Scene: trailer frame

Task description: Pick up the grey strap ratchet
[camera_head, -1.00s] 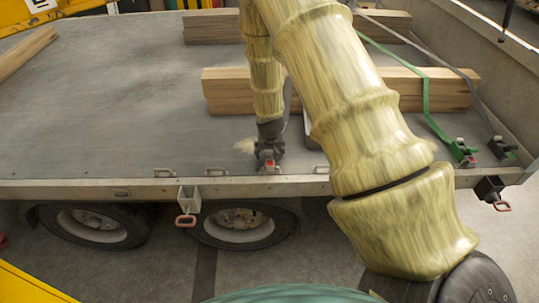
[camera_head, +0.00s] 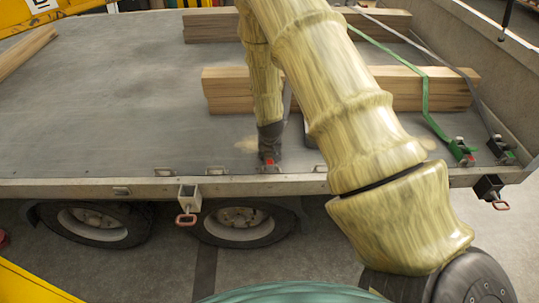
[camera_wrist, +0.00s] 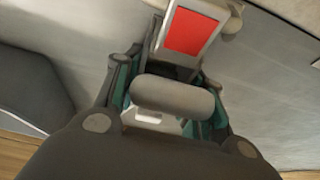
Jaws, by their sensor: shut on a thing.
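In the head view only a small red part of the ratchet (camera_head: 270,162) shows at the fingertips; my gripper hides the rest. I cannot tell whether it is clear of the bed.
Timber stacks (camera_head: 235,91) lie behind and right of my gripper. A green strap (camera_head: 425,92) and a grey strap (camera_head: 480,100) run over the timber to ratchets at the right edge. Metal loops (camera_head: 216,170) line the near edge.

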